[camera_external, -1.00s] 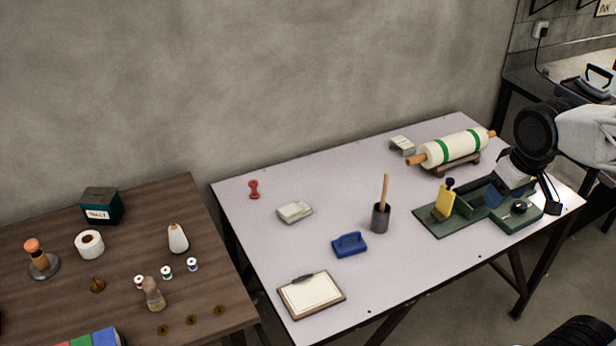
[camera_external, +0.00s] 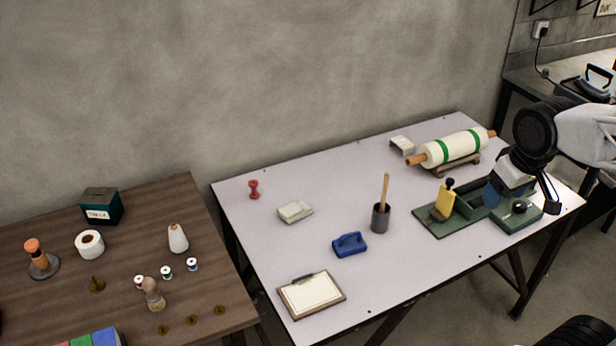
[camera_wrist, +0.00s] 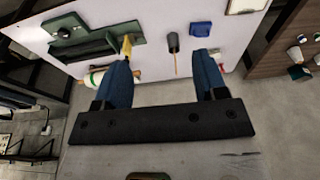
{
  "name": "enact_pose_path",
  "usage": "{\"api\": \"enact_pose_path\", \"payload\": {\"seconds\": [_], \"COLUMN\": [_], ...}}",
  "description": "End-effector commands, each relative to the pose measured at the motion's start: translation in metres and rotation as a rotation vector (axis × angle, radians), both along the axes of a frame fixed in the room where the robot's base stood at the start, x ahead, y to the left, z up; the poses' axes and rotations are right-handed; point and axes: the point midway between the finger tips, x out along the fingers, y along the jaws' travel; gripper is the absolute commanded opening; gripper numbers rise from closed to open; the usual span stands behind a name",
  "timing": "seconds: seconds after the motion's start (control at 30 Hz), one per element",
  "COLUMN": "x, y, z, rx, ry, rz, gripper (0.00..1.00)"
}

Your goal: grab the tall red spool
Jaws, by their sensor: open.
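The red spool (camera_external: 254,189), narrow in the middle with wider ends, stands upright near the back left of the pale table (camera_external: 320,185). My gripper (camera_external: 524,197) is at the far right in the external view, over the green fixture, well away from the spool. In the wrist view my gripper (camera_wrist: 163,65) shows two blue fingers spread wide with nothing between them.
A green fixture (camera_external: 447,228) with a yellow block, a black cup (camera_external: 380,219) with a wooden stick, a blue tool (camera_external: 349,244), a grey block (camera_external: 295,211) and a clipboard (camera_external: 311,294) share the table. A banded roller (camera_external: 455,147) lies at the back right. Space around the spool is clear.

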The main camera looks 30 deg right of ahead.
Motion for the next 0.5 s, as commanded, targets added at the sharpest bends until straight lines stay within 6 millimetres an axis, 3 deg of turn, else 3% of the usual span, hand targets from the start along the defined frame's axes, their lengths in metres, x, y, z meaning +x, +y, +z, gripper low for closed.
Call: {"api": "enact_pose_path", "payload": {"seconds": [0.27, 0.5], "x": [0.022, 0.064], "y": [0.007, 0.021], "z": [0.005, 0.011], "rx": [0.048, 0.134], "ry": [0.029, 0.079], "rz": [-0.039, -0.111], "gripper": [0.65, 0.65]}}
